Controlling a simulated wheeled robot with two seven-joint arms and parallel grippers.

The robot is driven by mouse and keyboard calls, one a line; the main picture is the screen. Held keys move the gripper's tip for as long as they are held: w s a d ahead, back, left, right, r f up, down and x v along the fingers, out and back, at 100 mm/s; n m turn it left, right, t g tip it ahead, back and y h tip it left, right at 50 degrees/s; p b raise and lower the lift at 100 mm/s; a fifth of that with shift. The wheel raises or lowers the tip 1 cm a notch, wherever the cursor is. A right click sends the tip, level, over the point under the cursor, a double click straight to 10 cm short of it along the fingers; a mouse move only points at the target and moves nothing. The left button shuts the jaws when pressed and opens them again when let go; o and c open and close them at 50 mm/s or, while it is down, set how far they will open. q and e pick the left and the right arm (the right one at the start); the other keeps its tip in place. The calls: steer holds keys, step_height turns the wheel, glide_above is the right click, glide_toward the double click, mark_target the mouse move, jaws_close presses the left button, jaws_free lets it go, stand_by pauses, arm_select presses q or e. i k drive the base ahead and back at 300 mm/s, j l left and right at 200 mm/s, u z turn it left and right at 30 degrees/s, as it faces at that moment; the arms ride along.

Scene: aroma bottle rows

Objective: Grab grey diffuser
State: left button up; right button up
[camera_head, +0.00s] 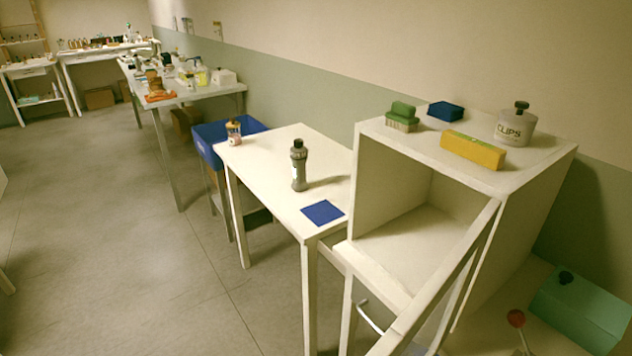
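A grey bottle with a dark cap (298,166), which looks like the grey diffuser, stands upright on the white table (262,160) in the middle of the head view. A blue square (323,212) lies flat on the same table, in front of the bottle and to its right. Neither of my grippers shows in the head view.
An open white cabinet (400,236) stands right of the table, with a green brush (402,117), yellow box (472,150), blue block (445,111) and clips jar (515,125) on top. A blue bin (207,132) is behind the table. Floor at left is clear.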

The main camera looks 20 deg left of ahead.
mark_target(299, 157)
steer(key=i+j, duration=0.1)
steer(key=j, duration=0.35)
steer(key=i+j+z, duration=0.1)
steer(key=j, duration=0.35)
steer(key=i+j, duration=0.15)
steer(key=j, duration=0.25)
steer(key=i+j+z, duration=0.1)
steer(key=j, duration=0.35)
steer(key=i+j, duration=0.1)
steer(key=j, duration=0.35)
steer(key=z, duration=0.05)
